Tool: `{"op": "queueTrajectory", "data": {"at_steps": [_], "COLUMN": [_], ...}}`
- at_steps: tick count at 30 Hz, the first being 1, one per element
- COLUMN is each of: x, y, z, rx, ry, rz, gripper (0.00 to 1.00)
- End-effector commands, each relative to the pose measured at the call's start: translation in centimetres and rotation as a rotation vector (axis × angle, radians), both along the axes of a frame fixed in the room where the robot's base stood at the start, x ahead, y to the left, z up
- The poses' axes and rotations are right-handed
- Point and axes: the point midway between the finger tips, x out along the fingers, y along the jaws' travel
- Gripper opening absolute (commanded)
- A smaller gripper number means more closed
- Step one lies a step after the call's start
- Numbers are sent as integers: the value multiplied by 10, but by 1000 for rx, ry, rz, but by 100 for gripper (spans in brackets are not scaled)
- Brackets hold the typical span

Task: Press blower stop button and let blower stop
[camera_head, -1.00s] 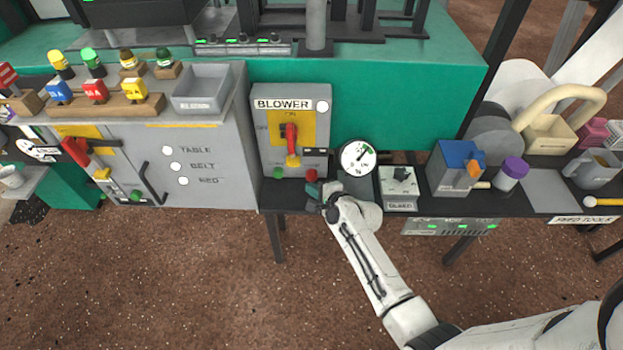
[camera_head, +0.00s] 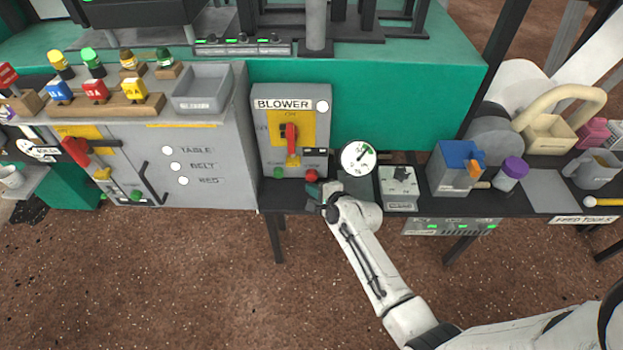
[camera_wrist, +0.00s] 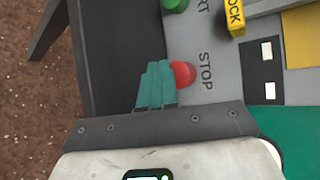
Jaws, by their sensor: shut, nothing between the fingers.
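The grey blower box (camera_head: 262,140) stands in the middle of the head view, with a red handle (camera_head: 291,138) and a yellow block below it. The round red stop button (camera_head: 311,175) is at its lower right, beside a green start button (camera_head: 278,173). In the wrist view the red button (camera_wrist: 184,74) sits beside the word STOP. My gripper (camera_head: 313,189) is just below the button in the head view. Its teal fingers (camera_wrist: 158,68) are closed together and empty, and partly cover the button's edge in the wrist view. I cannot tell whether they touch it.
A round dial gauge (camera_head: 358,158) stands right of the box, close to my wrist. A grey box with a gauge (camera_head: 399,188) and a blue-topped container (camera_head: 455,168) are farther right on the dark shelf. The green start button (camera_wrist: 175,4) is near the top of the wrist view.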

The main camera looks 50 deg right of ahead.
Motion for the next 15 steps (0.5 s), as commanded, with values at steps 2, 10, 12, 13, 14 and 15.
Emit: {"op": "queueTrajectory", "data": {"at_steps": [2, 10, 12, 13, 14, 15], "x": [0, 1, 2, 2, 3, 4], "y": [0, -1, -2, -3, -4, -5], "z": [0, 0, 0, 0, 0, 0], "rx": [0, 0, 0, 0, 0, 1], "ry": [0, 0, -1, -1, -1, -1], "rz": [0, 0, 0, 0, 0, -1], "gripper": [0, 0, 0, 0, 0, 0]}}
